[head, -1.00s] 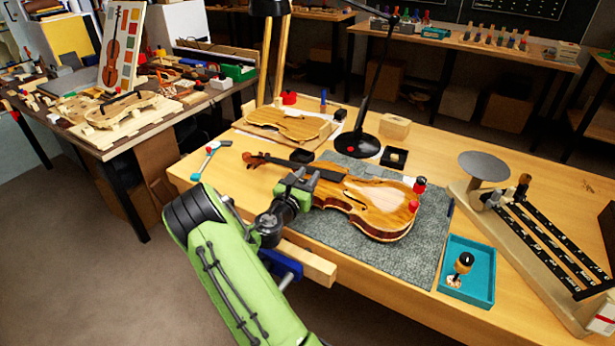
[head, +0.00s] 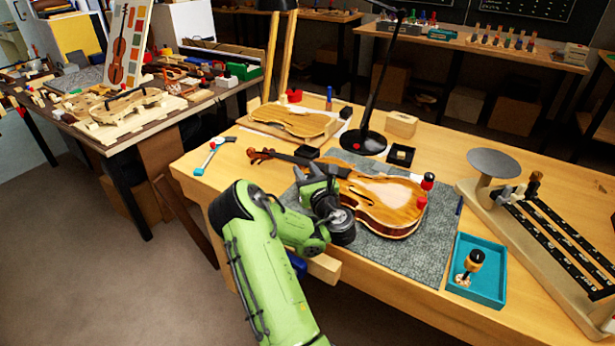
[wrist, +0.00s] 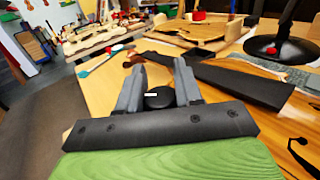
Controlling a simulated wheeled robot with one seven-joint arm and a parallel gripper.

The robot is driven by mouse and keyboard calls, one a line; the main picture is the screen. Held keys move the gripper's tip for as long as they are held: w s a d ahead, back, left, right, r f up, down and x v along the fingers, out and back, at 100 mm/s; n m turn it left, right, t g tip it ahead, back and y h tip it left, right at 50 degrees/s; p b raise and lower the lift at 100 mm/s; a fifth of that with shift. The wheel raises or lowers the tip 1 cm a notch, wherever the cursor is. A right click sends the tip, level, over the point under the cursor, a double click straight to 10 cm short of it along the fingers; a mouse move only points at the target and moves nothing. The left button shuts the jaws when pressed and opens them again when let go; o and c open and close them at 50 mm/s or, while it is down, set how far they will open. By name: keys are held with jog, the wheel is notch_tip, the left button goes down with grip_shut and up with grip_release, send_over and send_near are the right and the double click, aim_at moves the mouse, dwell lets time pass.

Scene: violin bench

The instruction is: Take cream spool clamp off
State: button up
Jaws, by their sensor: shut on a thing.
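The violin body (head: 390,197) lies on a grey mat, its dark fingerboard pointing to the upper left. My gripper (head: 318,178) is at its near left edge, beside the fingerboard. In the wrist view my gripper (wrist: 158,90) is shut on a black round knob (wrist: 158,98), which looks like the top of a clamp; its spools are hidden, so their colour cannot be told. Red clamps (head: 421,203) stand at the violin's right end, one with a black top (head: 428,181).
A black lamp base (head: 362,142) and a violin plate on a board (head: 290,122) lie behind the violin. A rack with black rails (head: 545,232) stands at right. A wooden block (head: 324,268) juts from the bench's front edge. The mat's front (head: 385,258) is clear.

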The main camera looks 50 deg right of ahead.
jog(key=shift+a+n+t+y, duration=0.1)
jog(key=shift+n+t+y, duration=0.4)
jog(key=shift+y, duration=0.4)
jog(key=shift+w, duration=0.1)
jog(key=o, duration=1)
